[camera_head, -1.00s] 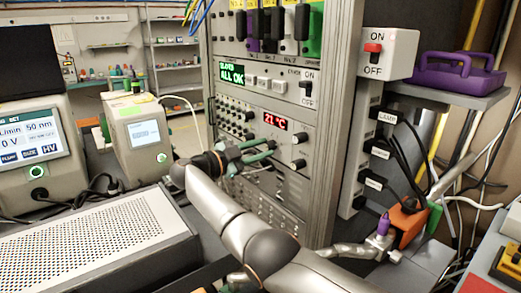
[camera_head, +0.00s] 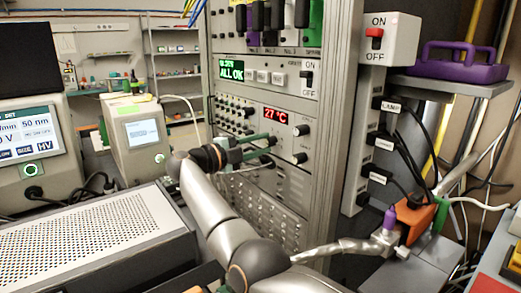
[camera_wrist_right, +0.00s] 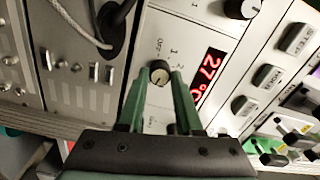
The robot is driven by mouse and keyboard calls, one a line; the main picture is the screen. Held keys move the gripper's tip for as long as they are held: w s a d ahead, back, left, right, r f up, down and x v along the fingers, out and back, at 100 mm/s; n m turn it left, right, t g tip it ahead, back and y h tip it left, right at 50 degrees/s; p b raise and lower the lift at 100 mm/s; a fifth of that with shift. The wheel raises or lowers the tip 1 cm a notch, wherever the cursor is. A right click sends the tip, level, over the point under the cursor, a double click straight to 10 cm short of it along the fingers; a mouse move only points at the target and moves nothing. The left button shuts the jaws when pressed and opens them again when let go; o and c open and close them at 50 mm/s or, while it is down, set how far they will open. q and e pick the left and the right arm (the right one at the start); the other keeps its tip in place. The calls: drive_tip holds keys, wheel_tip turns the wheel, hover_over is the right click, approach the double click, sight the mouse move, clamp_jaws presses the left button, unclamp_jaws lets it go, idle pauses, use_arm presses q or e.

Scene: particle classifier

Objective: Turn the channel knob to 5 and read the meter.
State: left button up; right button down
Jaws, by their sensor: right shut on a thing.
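The channel knob (camera_wrist_right: 159,73), small, round and black, sits on the pale panel between the green fingertips of my right gripper (camera_wrist_right: 160,78) in the wrist view. My right gripper (camera_head: 268,151) shows at the panel in the head view, shut on the knob and partly hiding it. A printed scale with "OFF" and small digits surrounds the knob; its exact pointer setting is too small to read. The red meter (camera_wrist_right: 208,76) reads 27 °C, and it also reads 27 °C in the head view (camera_head: 276,117).
Other black knobs (camera_head: 302,130) and rows of small controls (camera_head: 234,113) lie close on the panel. A perforated box (camera_head: 100,230) stands at the lower left; black cables (camera_head: 405,150) hang at the right.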

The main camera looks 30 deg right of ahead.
drive_tip(key=shift+f+m, duration=0.1)
drive_tip(key=shift+m, duration=0.5)
drive_tip(key=c, duration=0.8)
unclamp_jaws()
drive_tip(key=shift+o, duration=1.1)
drive_tip(key=shift+a, duration=0.1)
